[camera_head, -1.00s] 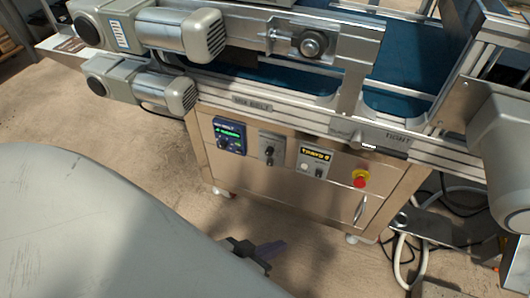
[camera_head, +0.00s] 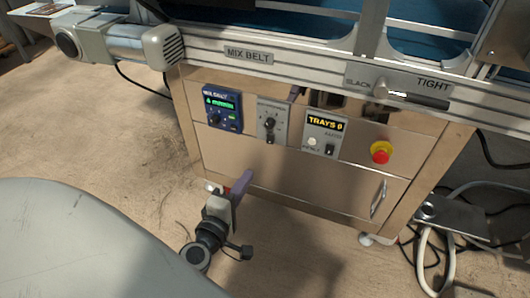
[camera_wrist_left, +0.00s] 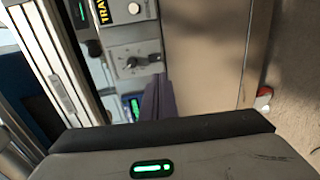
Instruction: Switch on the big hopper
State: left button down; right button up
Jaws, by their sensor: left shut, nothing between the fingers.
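No part in view can be identified as the big hopper. The steel control cabinet (camera_head: 275,165) under the belt carries a blue MIX BELT unit (camera_head: 223,108), a grey panel with a knob and a small switch (camera_head: 270,121), and a TRAYS 0 unit (camera_head: 324,133). The grey panel's lettering is too small to read. My left gripper (camera_head: 244,182), with purple fingers, is shut and empty in front of the cabinet, below these controls. In the left wrist view its fingers (camera_wrist_left: 159,98) point towards the panels, covering part of the blue unit. My right gripper is out of view.
A red emergency button on a yellow base (camera_head: 381,152) sits right of the TRAYS unit. A door handle (camera_head: 379,198) is below it. The belt rail (camera_head: 300,76) with a SLACK/TIGHT lever (camera_head: 382,89) runs above. White hoses (camera_head: 450,245) lie at right. Bare floor is in front.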

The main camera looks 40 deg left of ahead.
pick_arm(q)
send_near(269, 143)
jog(key=x, duration=0.4)
jog(key=shift+w+a, duration=0.1)
jog(key=shift+w, duration=0.3)
jog(key=shift+w+f, duration=0.1)
jog(key=shift+w, duration=0.3)
jog(key=shift+w+a+b, duration=0.15)
jog(key=shift+w+b, duration=0.15)
jog(key=shift+w, duration=0.1)
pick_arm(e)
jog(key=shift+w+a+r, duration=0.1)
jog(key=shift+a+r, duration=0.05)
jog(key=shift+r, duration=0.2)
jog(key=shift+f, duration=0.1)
